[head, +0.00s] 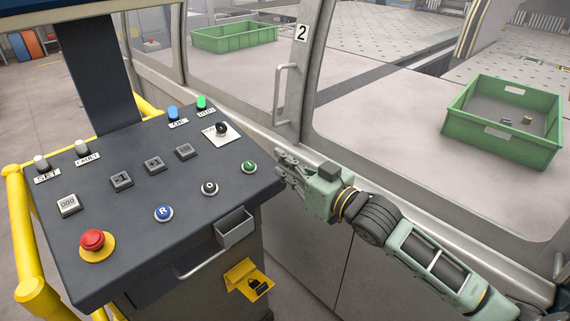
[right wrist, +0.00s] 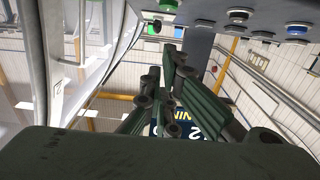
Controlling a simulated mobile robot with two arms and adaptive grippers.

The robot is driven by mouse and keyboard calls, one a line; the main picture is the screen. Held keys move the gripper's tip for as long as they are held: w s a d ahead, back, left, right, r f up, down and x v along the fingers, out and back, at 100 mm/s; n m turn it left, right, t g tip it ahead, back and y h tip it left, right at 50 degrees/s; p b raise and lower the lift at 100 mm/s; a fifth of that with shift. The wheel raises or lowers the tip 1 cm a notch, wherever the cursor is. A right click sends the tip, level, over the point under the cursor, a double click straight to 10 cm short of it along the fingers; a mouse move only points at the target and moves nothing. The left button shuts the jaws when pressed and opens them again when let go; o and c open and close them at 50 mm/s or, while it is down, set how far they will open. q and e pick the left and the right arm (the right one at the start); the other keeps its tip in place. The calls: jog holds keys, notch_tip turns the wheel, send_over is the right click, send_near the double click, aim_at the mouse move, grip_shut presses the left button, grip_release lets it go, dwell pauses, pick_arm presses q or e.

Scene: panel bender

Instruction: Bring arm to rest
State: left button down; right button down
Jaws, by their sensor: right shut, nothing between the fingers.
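My right gripper (head: 285,168) is at the right edge of the control panel (head: 130,205) in the head view, its fingers shut and empty. They point left, close to the green button (head: 249,167); I cannot tell whether they touch anything. My right arm reaches in from the lower right. In the right wrist view the gripper fingers (right wrist: 172,100) are close together, with the panel's underside and buttons above them. My left gripper is not in view.
The panel carries a red emergency stop (head: 92,240), a key switch (head: 221,128) and several buttons. A yellow rail (head: 28,240) runs at left. Behind the arm is a machine window with a door handle (head: 281,95). Green crates (head: 505,150) stand beyond the glass.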

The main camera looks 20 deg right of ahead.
dwell(0.3)
jog(key=w+d+f+m+g+h, duration=0.15)
jog(key=d+f, duration=0.25)
jog(key=f, duration=0.6)
jog(key=d+f+m+g+h, duration=0.1)
jog(key=d+f+h, duration=0.2)
jog(key=f, duration=0.7)
jog(key=s+d+f+g+h, duration=0.15)
jog(key=s+f, duration=0.35)
jog(key=f, duration=0.7)
jog(key=s+d+f+g, duration=0.1)
jog(key=s+f+g, duration=0.3)
jog(key=f, duration=0.7)
jog(key=s+a+f+g, duration=0.3)
jog(key=s+f, duration=0.9)
jog(key=s, duration=0.3)
jog(key=s+a+f+g, duration=0.2)
jog(key=s+a+f, duration=0.1)
jog(key=s+f, duration=1)
jog(key=s+a+f+g, duration=0.1)
jog(key=s+a+g, duration=0.2)
jog(key=s, duration=1.2)
jog(key=shift+a+f+n, duration=0.3)
jog(key=shift+a+n, duration=0.15)
jog(key=shift+a, duration=0.25)
